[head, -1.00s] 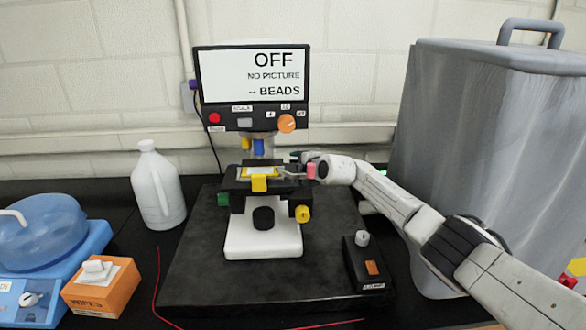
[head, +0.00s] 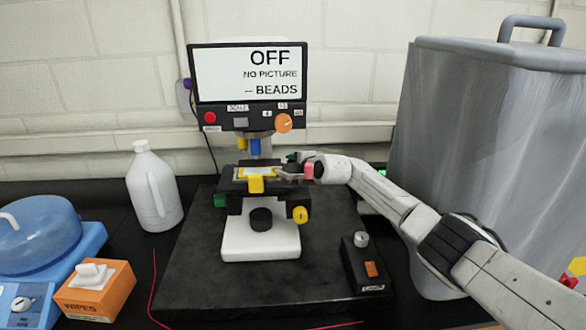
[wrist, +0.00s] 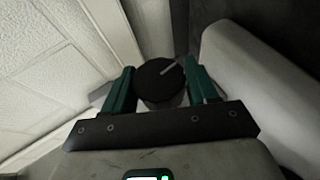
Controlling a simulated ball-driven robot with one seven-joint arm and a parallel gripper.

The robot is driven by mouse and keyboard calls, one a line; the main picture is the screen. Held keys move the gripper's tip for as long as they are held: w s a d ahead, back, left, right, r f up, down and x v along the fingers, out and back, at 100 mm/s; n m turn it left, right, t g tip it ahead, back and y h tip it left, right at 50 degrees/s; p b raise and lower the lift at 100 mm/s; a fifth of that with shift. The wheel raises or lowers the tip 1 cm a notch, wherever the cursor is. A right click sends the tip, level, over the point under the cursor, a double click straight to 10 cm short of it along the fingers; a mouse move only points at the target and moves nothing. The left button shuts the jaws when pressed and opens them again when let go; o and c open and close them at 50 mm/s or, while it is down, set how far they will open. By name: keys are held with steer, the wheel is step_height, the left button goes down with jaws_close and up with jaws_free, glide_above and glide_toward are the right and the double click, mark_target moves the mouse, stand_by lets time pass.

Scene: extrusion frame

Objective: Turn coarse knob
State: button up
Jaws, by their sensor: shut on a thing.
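The white-and-black microscope (head: 262,240) stands on a dark base plate in the middle of the head view. My gripper (head: 294,158) is at the right rear of its stage, with teal fingertips partly hidden. In the wrist view my gripper (wrist: 160,70) has its two teal fingers on either side of a dark round knob (wrist: 155,92) with a pale line on its face, and is shut on it. I see no label on this knob. A yellow knob (head: 300,215) and a black knob (head: 261,219) sit lower on the microscope.
A screen (head: 249,72) reading OFF stands above the microscope. A lamp control box (head: 361,262) is at front right, a large grey covered bin (head: 490,150) at right. A white jug (head: 153,188) and orange wipes box (head: 98,290) stand at left.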

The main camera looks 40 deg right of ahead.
steer(key=shift+f+t, duration=0.1)
steer(key=shift+t, duration=0.4)
steer(key=shift+f+n+t+h, duration=0.2)
steer(key=shift+n+t+h, duration=0.1)
steer(key=shift+a+b, duration=0.1)
steer(key=shift+b, duration=0.45)
steer(key=shift+r+t, duration=0.2)
steer(key=shift+t, duration=0.3)
steer(key=o, duration=1)
steer(key=shift+c, duration=0.2)
steer(key=shift+r, duration=0.15)
